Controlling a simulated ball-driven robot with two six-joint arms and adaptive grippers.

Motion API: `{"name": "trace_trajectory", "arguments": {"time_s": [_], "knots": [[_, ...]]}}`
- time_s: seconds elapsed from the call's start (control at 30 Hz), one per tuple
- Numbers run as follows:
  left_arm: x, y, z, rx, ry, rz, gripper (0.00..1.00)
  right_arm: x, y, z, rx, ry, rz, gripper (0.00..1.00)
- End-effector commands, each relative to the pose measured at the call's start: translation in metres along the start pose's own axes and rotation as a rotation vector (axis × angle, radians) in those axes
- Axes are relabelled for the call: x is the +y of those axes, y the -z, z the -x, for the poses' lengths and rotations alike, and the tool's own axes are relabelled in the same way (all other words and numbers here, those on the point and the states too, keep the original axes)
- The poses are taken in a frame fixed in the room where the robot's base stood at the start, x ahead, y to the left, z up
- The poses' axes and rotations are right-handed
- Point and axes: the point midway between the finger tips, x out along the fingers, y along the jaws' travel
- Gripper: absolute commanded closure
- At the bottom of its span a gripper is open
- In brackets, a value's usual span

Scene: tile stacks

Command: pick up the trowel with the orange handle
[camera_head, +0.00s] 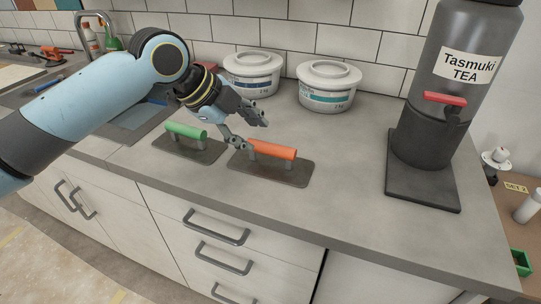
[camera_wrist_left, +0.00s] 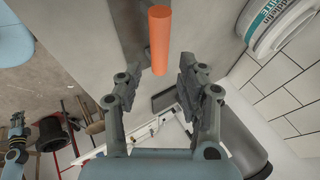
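The trowel with the orange handle (camera_head: 272,149) lies on the counter, its flat grey plate (camera_head: 285,174) down and its handle raised on two posts. My left gripper (camera_head: 252,132) is open, just above and beside the left end of that handle. In the left wrist view the orange handle (camera_wrist_left: 159,38) stands ahead of the gap between the open fingers (camera_wrist_left: 158,70), with nothing gripped. A similar trowel with a green handle (camera_head: 186,131) lies to the left. A small blue and dark arm part at the wrist view's left edge looks like my right arm; its fingers are too small to read.
Two white lidded tubs (camera_head: 251,74) (camera_head: 327,88) stand behind, against the tiled wall. A large grey tea dispenser (camera_head: 425,130) stands on a dark base at the right. The counter between the orange trowel and the dispenser is clear. A sink with a tap lies at the left.

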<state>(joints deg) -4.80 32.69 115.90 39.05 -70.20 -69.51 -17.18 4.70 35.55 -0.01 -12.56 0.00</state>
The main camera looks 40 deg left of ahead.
Motion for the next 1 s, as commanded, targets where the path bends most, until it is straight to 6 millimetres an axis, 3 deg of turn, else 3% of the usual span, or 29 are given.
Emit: {"name": "trace_trajectory", "arguments": {"time_s": [0.1,0.37,0.6,0.9,1.0], "knots": [[0.000,0.001,-0.021,0.004,0.000,0.007,0.61,0.000,0.000,-0.001,0.000,0.000,0.000,1.00],[0.000,0.001,-0.045,0.002,-0.002,0.006,0.61,0.000,0.000,0.002,-0.001,0.000,0.000,1.00],[0.001,0.000,-0.082,0.000,-0.002,0.006,0.61,0.000,0.000,0.006,-0.001,0.000,0.000,1.00],[0.001,0.000,-0.088,-0.001,-0.002,0.003,0.61,-0.001,0.000,0.006,-0.001,0.002,-0.001,1.00],[0.001,-0.001,-0.088,-0.001,-0.002,0.003,0.74,-0.003,0.000,0.006,-0.001,0.003,-0.002,1.00]]}}
